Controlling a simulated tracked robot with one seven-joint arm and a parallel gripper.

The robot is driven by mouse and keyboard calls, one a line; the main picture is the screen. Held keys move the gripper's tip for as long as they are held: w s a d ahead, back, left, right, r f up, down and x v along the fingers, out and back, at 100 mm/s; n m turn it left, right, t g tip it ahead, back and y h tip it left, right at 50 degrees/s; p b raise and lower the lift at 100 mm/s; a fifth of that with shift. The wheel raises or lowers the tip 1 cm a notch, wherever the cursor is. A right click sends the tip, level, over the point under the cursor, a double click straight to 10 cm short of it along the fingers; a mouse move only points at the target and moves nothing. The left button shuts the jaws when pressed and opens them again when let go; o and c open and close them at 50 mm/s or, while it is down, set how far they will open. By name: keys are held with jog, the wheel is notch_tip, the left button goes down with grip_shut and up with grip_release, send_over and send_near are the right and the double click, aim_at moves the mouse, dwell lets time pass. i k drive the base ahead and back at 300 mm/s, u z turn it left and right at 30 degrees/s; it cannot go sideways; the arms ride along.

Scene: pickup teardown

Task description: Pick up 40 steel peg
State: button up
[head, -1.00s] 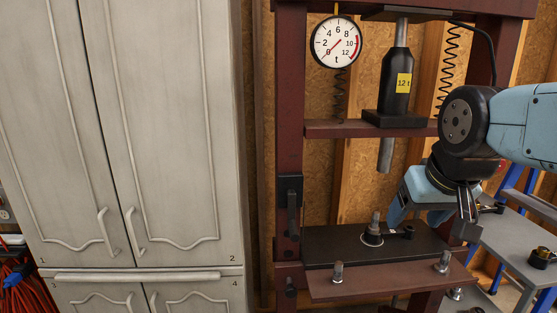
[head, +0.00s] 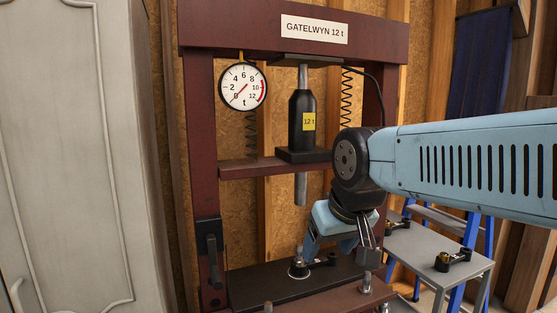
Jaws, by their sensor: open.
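A short upright steel peg (head: 300,250) stands in a pale ring on the dark bed plate of the press. Another steel peg (head: 365,282) stands on the front ledge at the right, and the top of a third shows at the bottom edge. I cannot read a 40 on any of them. My gripper (head: 340,249) hangs above the bed plate, open, its fingers pointing down. Its left finger is close to the upright peg in the picture; I cannot tell whether they touch. No held thing shows between the fingers.
The dark red press frame (head: 200,150) surrounds the gripper, with a black jack (head: 302,118) and ram above the bed. A grey side table (head: 425,246) stands right. A pale cabinet (head: 70,150) stands left.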

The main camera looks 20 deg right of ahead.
aim_at(298, 260)
jog(key=z, duration=0.8)
jog(key=k, duration=1.4)
jog(key=u, duration=0.45)
jog(key=i, duration=1)
jog(key=z, duration=0.1)
